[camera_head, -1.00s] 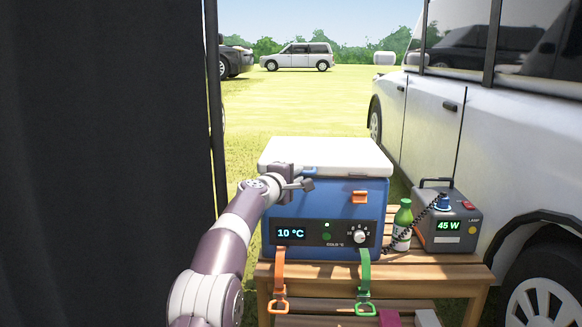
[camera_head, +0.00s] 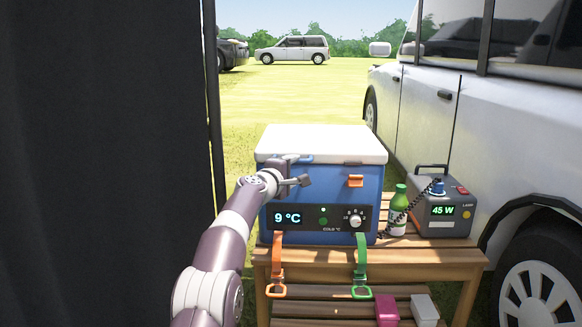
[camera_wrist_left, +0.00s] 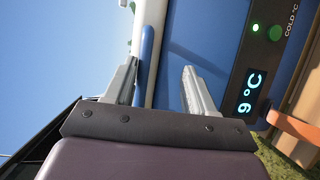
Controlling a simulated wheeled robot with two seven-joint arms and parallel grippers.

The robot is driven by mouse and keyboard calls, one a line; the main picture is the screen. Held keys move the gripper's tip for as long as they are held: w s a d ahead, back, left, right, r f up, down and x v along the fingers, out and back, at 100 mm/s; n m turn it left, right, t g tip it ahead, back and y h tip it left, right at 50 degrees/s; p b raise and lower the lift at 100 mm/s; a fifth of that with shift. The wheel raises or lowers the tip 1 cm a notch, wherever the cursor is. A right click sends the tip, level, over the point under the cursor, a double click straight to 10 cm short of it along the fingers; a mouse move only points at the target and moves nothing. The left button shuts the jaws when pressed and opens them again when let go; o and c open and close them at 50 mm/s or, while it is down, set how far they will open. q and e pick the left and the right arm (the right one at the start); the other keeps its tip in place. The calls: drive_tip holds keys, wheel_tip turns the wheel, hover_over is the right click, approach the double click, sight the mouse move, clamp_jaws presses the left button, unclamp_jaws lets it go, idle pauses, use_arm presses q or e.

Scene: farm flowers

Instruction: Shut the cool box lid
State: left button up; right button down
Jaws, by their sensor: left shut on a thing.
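The cool box (camera_head: 325,187) has a blue body, and its white lid (camera_head: 325,140) lies flat across the top, looking level in the head view. A blue handle (camera_head: 297,158) sits on the lid's front edge at the left; it also shows in the left wrist view (camera_wrist_left: 147,50). My left gripper (camera_head: 298,181) is at the box's upper front left, just below the lid edge. An orange catch (camera_head: 356,181) is on the box front. My right gripper is out of view.
The box stands on a slatted wooden table (camera_head: 420,252). A green bottle (camera_head: 398,212) and a grey power unit (camera_head: 442,205) stand to its right. Orange (camera_head: 277,262) and green (camera_head: 361,265) straps hang in front. A dark panel (camera_head: 100,160) fills the left; a white car (camera_head: 500,140) is at right.

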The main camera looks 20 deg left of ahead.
use_arm(q)
drive_tip(key=shift+f, duration=0.65)
drive_tip(key=s+a+r+b, duration=0.1)
drive_tip(key=s+b, duration=0.4)
drive_tip(key=s, duration=0.7)
drive_tip(key=shift+s+a+r, duration=0.3)
drive_tip(key=shift+a+r, duration=0.1)
drive_tip(key=shift+r, duration=0.2)
